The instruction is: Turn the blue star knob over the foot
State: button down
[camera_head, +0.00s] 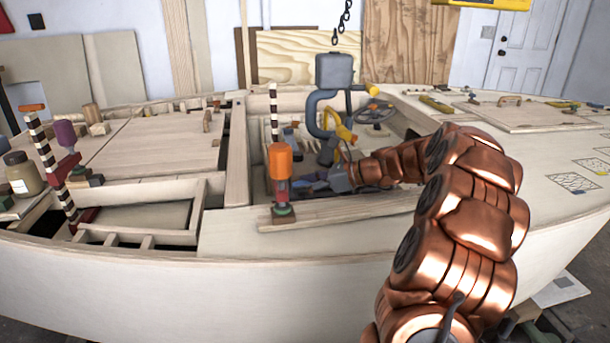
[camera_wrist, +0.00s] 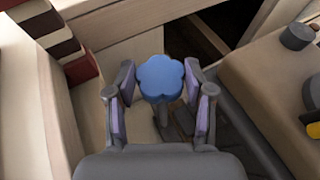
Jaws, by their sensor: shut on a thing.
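The blue star knob (camera_wrist: 160,78) shows in the wrist view, a rounded lobed head seen from above. My gripper (camera_wrist: 159,92) has its two fingers with purple pads on either side of the knob, shut on it. What lies beneath the knob is mostly hidden by it and the fingers, so I cannot make out the foot. In the head view my copper arm reaches into the open hull and my gripper (camera_head: 318,183) is small there, behind the orange-handled clamp. The knob is not clear in that view.
An orange-handled clamp (camera_head: 281,175) stands on the near deck edge. A striped post (camera_head: 273,110) rises behind it. A grey block (camera_head: 334,70) hangs from a chain above the opening, over a blue curved part (camera_head: 318,115). Wooden frame walls (camera_wrist: 60,120) stand close at left.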

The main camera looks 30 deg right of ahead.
jog(key=shift+d+r+m+h+p, duration=0.3)
jog(key=shift+d+r+p, duration=0.1)
jog(key=shift+p, duration=0.35)
jog(key=shift+a+f+t+p, duration=0.15)
jog(key=shift+f+t+p, duration=0.1)
jog(key=shift+t+p, duration=0.05)
jog(key=c, duration=0.8)
grip_release()
jog(key=shift+a+f, duration=0.1)
jog(key=shift+a, duration=0.15)
notch_tip(320, 180, up, 10)
